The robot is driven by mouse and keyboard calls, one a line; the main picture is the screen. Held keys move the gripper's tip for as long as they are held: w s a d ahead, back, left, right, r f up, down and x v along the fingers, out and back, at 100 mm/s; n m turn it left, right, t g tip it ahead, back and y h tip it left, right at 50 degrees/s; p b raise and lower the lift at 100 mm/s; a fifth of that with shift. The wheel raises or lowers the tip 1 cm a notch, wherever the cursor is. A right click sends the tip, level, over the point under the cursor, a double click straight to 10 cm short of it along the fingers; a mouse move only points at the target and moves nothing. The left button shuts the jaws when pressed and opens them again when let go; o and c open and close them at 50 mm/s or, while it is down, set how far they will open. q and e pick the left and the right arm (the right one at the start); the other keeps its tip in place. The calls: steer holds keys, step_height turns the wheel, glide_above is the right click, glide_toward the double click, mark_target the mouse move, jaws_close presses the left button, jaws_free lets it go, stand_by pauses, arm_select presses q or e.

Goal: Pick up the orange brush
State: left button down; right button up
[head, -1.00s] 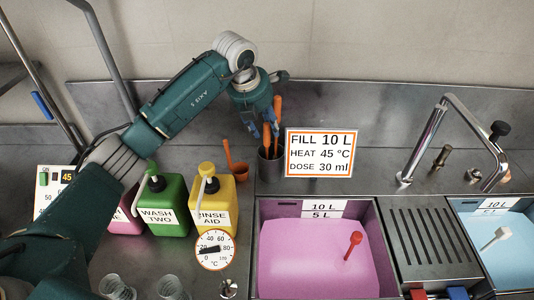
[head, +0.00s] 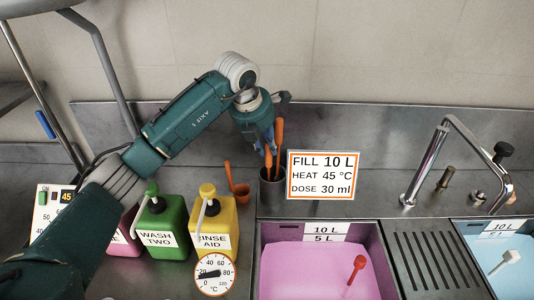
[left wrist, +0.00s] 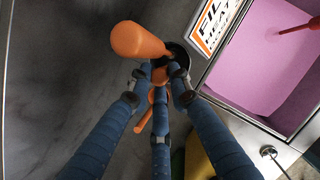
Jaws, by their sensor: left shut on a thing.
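My left gripper (head: 270,150) is shut on the brush, just above the cup's rim. A second thin orange handle (head: 268,158) shows beside the fingers in the cup. My right gripper is not in view.
A sign (head: 323,175) stands close right of the cup. An orange measuring cup (head: 241,190), a yellow bottle (head: 208,220) and a green bottle (head: 163,215) stand to the left. A sink of pink liquid (head: 310,270) lies in front. A tap (head: 430,165) stands right.

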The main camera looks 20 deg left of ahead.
arm_select(q)
step_height(320, 180, up, 10)
steer(key=r+b, duration=0.1)
steer(key=b, duration=0.2)
steer(key=s+d+b, duration=0.2)
steer(key=s+b, duration=0.1)
steer(key=s, duration=0.6)
steer(key=s+d+b, duration=0.3)
steer(key=s, duration=0.7)
steer(key=shift+d, duration=0.25)
steer(key=shift+f, duration=0.1)
